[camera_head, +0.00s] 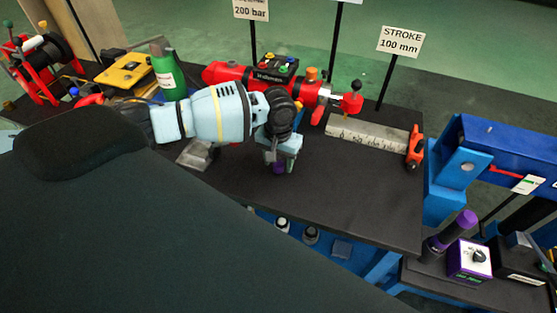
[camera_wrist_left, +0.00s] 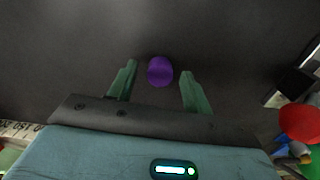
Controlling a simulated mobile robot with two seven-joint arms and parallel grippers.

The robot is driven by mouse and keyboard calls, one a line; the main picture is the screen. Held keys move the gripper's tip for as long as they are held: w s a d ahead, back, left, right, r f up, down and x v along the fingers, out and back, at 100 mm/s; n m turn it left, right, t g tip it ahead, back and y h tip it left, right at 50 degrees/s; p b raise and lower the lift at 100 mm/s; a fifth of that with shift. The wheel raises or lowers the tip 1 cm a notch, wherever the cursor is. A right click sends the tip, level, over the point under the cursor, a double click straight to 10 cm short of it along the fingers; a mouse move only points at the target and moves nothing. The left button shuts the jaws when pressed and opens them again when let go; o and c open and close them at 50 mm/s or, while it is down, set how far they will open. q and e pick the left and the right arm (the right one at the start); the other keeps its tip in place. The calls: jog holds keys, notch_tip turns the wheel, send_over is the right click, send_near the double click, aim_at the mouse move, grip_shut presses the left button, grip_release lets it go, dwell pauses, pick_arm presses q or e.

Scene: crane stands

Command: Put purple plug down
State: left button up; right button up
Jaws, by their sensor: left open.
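The purple plug (camera_wrist_left: 160,71) stands on the black tabletop between the two fingers of my left gripper (camera_wrist_left: 158,90), with a gap on each side in the left wrist view. The fingers are open and point down at the tabletop. In the head view my left gripper (camera_head: 281,163) is low over the middle of the black table, and the plug (camera_head: 279,168) shows just between the fingertips, partly hidden by them. My right gripper is not in view.
A red cylinder (camera_head: 233,75) lies along the back of the black table (camera_head: 325,190). A metal ruler block (camera_head: 365,133) and a red clamp (camera_head: 414,146) are at the right. A green bottle (camera_head: 163,70) stands at the back left. The table's front right is clear.

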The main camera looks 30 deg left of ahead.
aim_at(279, 164)
pick_arm(q)
notch_tip(279, 164, up, 12)
jog(key=p, duration=0.1)
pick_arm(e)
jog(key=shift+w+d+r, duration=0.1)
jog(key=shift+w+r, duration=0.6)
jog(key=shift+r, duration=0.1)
pick_arm(q)
jog(key=shift+r, duration=0.1)
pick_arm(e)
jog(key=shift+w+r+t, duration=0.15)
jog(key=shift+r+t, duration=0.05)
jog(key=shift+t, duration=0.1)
